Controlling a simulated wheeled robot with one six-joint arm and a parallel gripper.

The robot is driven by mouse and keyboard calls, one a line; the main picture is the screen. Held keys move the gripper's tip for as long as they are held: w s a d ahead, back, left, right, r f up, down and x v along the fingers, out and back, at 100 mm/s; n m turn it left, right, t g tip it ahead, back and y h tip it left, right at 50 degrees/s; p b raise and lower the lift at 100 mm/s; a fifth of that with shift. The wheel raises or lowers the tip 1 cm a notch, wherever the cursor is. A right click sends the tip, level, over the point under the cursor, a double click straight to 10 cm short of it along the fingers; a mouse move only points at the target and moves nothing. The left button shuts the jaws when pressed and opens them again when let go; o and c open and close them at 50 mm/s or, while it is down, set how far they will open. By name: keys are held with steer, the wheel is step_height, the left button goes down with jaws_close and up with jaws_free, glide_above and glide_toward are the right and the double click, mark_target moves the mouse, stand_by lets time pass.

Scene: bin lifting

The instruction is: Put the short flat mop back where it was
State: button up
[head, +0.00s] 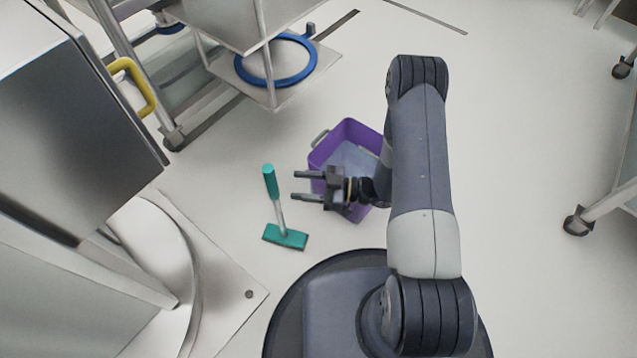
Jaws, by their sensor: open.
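The short flat mop (279,212) is left of my gripper in the head view. It has a teal grip, a pale shaft and a teal flat head at its lower end. It looks to be standing on the floor with its grip raised, though the view from above makes its tilt hard to judge. My gripper (296,185) is open and empty, with its two fingers pointing left toward the mop's shaft and a visible gap between them and it. A purple bin (349,127) stands behind my gripper, partly hidden by it and my arm.
A steel trolley with a lower shelf (309,87) holding a blue ring (312,68) stands at the back. A steel cabinet with a yellow handle (137,84) is at the left, near a floor plate (236,279). A wheeled frame (607,202) is at the right. Floor between is clear.

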mark_target(273, 180)
steer(key=shift+s+d+p, duration=0.15)
steer(key=shift+d, duration=0.9)
steer(key=shift+s+d+p, duration=0.1)
steer(key=shift+d+p, duration=0.05)
steer(key=shift+d, duration=0.9)
steer(key=shift+a, duration=0.15)
steer(key=a, duration=0.3)
steer(key=w+a+b, duration=0.1)
steer(key=a, duration=0.3)
steer(key=a+b, duration=0.1)
steer(key=a, duration=0.3)
steer(key=shift+w+a, duration=0.1)
steer(key=shift+w, duration=0.05)
steer(key=shift+a+f+b, duration=0.15)
steer(key=shift+a+b, duration=0.15)
steer(key=shift+b, duration=0.2)
steer(key=shift+d+r+p, duration=0.1)
steer(key=shift+r+p, duration=0.55)
steer(key=shift+r, duration=0.5)
steer(key=shift+f, duration=0.15)
